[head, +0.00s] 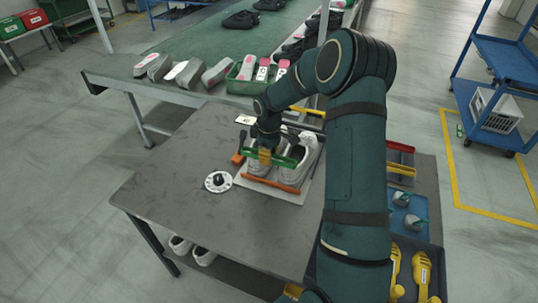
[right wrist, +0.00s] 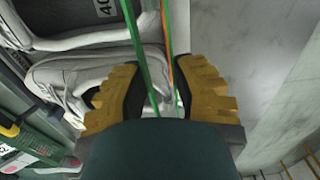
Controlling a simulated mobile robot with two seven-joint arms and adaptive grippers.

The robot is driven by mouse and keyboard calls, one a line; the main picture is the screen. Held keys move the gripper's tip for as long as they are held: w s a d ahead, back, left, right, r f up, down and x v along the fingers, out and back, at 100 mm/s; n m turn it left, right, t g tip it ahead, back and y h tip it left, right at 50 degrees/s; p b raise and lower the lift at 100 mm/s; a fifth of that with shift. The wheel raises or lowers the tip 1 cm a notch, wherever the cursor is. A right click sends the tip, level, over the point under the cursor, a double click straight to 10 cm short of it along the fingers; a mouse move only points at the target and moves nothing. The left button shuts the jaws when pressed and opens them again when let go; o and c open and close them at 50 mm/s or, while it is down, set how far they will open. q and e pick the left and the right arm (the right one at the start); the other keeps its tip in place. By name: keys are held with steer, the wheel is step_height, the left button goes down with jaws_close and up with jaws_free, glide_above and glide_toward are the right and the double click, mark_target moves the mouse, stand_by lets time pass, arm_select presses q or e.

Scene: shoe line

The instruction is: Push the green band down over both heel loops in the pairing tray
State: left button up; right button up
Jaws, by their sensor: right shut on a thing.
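The pairing tray (head: 245,182) lies on the grey table with two pale grey-white shoes (head: 294,174) side by side in it. An orange bar (head: 272,186) runs along the tray's near side. My right gripper (head: 265,156) is over the near end of the shoes, shut on the green band (head: 286,161). In the right wrist view the green band (right wrist: 148,70) runs between the yellow fingers (right wrist: 160,88), with the shoes (right wrist: 95,75) to the left. The heel loops are hidden or too small to make out. My left gripper is in neither view.
A round white dial with a black knob (head: 218,182) sits left of the tray. A blue tray (head: 425,234) with yellow tools is at right. The conveyor (head: 215,42) with shoes runs behind. The table's left front is clear.

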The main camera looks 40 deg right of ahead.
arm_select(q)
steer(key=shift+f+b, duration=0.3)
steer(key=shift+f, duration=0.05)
arm_select(e)
steer(key=shift+f, duration=0.55)
steer(key=o, duration=0.8)
steer(key=shift+o, duration=0.2)
arm_select(q)
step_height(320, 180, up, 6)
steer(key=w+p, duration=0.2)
steer(key=p, duration=0.4)
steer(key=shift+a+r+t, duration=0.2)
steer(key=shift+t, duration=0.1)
arm_select(e)
step_height(320, 180, up, 9)
